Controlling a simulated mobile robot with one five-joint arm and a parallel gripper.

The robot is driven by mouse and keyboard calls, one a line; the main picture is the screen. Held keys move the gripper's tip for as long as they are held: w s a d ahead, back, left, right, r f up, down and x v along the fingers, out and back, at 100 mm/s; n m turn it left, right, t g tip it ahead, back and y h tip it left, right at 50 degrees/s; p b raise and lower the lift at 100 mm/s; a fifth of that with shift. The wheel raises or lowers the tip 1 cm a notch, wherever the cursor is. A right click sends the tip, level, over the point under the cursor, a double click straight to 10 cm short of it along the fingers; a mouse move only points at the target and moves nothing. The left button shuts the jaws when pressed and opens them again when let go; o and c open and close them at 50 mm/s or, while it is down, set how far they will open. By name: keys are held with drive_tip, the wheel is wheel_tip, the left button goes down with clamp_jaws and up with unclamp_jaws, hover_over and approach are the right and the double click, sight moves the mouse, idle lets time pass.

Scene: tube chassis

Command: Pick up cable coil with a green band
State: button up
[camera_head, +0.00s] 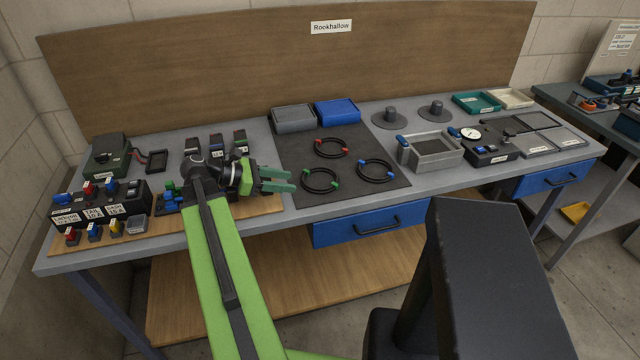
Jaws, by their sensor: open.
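The cable coil with green bands (304,181) is a black ring lying flat on the dark mat (289,149), at its front left. A coil with red bands (331,139) lies behind it, and a coil with blue bands (361,171) lies to its right. My gripper (292,181) has green fingers with a gap between them. Its fingertips point right and appear close to the left side of the green-banded coil. Nothing shows between the fingers. The height of the fingers above the mat is hard to tell.
A grey bin (293,119) and a blue bin (337,112) stand behind the mat. A grey open box (432,150) is to its right. Switch boxes (100,205) crowd the left end. A blue drawer (368,225) is under the front edge.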

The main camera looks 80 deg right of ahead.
sight(323, 188)
drive_tip(key=b+x, duration=0.1)
drive_tip(key=x, duration=0.5)
drive_tip(key=shift+s+d+f+b, duration=0.1)
drive_tip(key=shift+s+f+b, duration=0.1)
drive_tip(key=shift+b, duration=0.2)
drive_tip(key=b+x, duration=0.1)
drive_tip(key=x, duration=0.1)
drive_tip(key=b+x, duration=0.1)
drive_tip(key=x, duration=0.2)
drive_tip(key=shift+w+f, duration=0.15)
drive_tip(key=shift+f, duration=0.15)
drive_tip(key=shift+s, duration=0.2)
drive_tip(key=shift+r, duration=0.1)
clamp_jaws()
